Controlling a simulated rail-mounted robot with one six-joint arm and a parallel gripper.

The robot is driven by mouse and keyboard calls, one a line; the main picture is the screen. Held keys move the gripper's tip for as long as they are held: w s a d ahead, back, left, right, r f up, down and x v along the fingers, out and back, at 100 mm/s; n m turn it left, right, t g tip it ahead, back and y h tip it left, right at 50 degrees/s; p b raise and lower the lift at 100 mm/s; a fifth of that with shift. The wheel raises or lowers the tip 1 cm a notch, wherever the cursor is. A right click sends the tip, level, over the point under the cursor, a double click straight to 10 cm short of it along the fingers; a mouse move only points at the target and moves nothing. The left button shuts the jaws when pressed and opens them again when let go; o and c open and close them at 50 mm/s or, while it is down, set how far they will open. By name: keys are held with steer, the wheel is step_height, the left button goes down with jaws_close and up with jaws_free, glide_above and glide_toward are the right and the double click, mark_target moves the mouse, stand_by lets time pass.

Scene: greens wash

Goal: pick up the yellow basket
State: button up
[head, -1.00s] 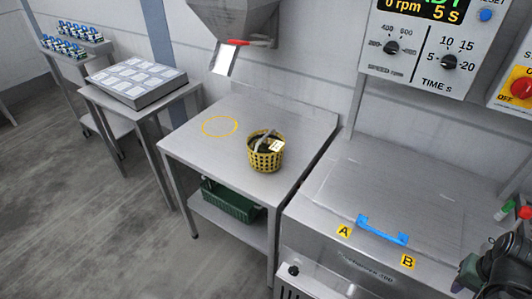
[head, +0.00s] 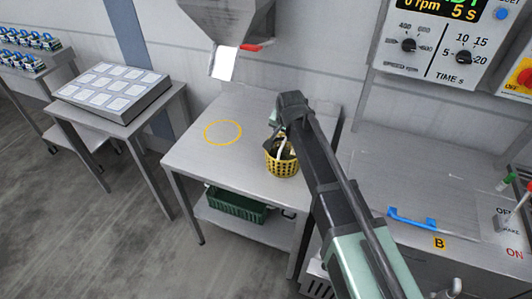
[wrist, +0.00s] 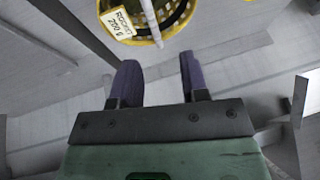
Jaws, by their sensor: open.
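The yellow basket (head: 284,165) stands on the steel table under the chute, partly hidden by my arm in the head view. It is a perforated round basket with a pale handle arching over it and dark contents. In the wrist view the basket (wrist: 183,22) shows at the top edge, with a white label (wrist: 121,24) reading "ROCKET 200 g" and the handle (wrist: 151,20) crossing it. My gripper (wrist: 157,75) is open and empty, its two dark fingers pointing toward the basket and apart from it in that view. In the head view my wrist is just above the basket.
A yellow circle (head: 223,131) marks the table (head: 190,160) left of the basket. A metal chute (head: 226,62) hangs above. A green crate (head: 236,205) sits on the lower shelf. A steel machine with a blue handle (head: 412,218) stands to the right.

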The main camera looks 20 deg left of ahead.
mark_target(284, 141)
steer(key=b+x, duration=0.1)
steer(key=x, duration=0.1)
steer(key=b+x, duration=0.1)
steer(key=b, duration=0.1)
steer(key=d+b+x, duration=0.1)
steer(key=b+x, duration=0.1)
steer(key=shift+f, duration=0.4)
steer(key=shift+w+a+f, duration=0.1)
steer(key=shift+w, duration=0.1)
steer(key=b+x, duration=0.5)
steer(key=shift+w+f, duration=0.1)
steer(key=shift+r, duration=0.25)
jaws_close()
